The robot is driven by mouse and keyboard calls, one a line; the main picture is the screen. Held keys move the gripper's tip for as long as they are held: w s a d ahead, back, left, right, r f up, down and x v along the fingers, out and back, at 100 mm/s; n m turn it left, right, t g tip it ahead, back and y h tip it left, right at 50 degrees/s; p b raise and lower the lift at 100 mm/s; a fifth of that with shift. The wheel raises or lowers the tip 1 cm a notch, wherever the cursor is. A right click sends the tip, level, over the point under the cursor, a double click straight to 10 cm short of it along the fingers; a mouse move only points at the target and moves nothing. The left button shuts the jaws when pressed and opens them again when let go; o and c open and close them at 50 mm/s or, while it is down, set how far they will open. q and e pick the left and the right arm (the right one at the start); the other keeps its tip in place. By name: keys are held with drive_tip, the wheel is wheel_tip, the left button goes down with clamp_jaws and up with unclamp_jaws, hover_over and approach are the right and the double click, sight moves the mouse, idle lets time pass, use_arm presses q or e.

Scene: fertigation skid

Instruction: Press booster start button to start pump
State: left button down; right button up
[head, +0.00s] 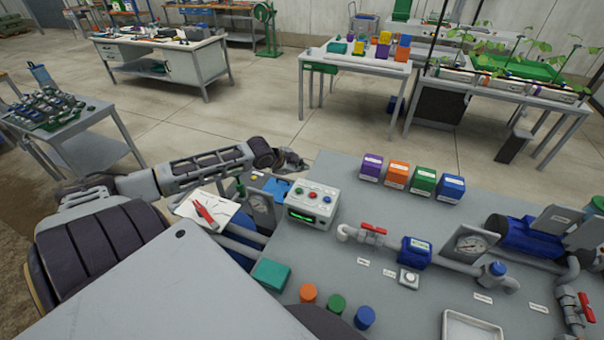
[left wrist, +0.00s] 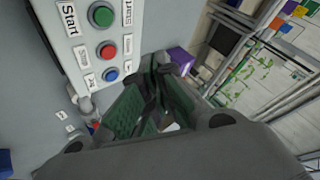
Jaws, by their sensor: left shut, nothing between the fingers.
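The grey control box (head: 300,226) stands on the skid bench, with a green display on its front. Its top has a green button (head: 299,191), a red button (head: 313,195) and a blue button (head: 326,199). In the left wrist view, the green button (left wrist: 102,15) has a "Start" label beside it, with the red button (left wrist: 106,50) and blue button (left wrist: 110,74) in line. My left gripper (head: 298,162) is shut and empty, behind the box and apart from the buttons. Its fingers (left wrist: 155,88) also show in the left wrist view. My right gripper is not in view.
Purple, orange, green and blue blocks (head: 411,177) line the bench's back. A teal block (head: 272,274) lies in front of the box.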

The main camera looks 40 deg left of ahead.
use_arm(q)
drive_tip(key=shift+r, duration=0.1)
idle(0.3)
drive_tip(key=b, duration=0.6)
hover_over(301, 191)
drive_tip(key=shift+s+f, duration=0.1)
drive_tip(key=shift+f, duration=3.15)
drive_tip(key=shift+f+b, duration=0.4)
drive_tip(key=shift+f, duration=0.7)
drive_tip(key=shift+f, duration=0.4)
